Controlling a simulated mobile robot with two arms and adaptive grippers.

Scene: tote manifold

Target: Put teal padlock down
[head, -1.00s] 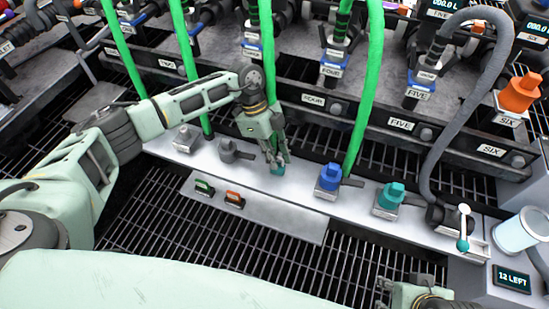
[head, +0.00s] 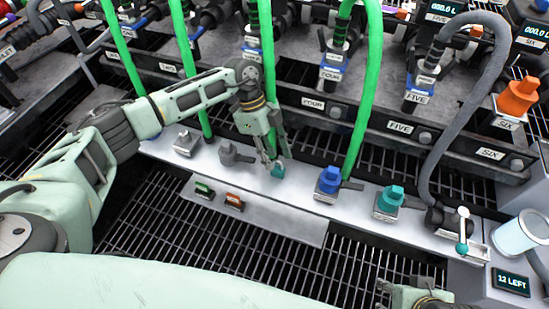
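The small teal padlock (head: 278,170) is on the pale ledge (head: 310,187), right at the fingertips of my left gripper (head: 270,158). My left gripper points down, with its fingers behind and to the left of the padlock. The fingers look slightly apart, but whether they still touch the padlock is too small to tell. My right gripper (head: 408,295) shows only in part at the bottom edge, away from the padlock; its fingers are not clear.
A blue fitting (head: 329,180) and a larger teal fitting (head: 391,198) stand on the ledge to the right. Grey fittings (head: 230,150) stand to the left. Green and red-orange labelled pieces (head: 234,202) lie on the front plate. Green hoses (head: 365,90) hang close behind my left gripper.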

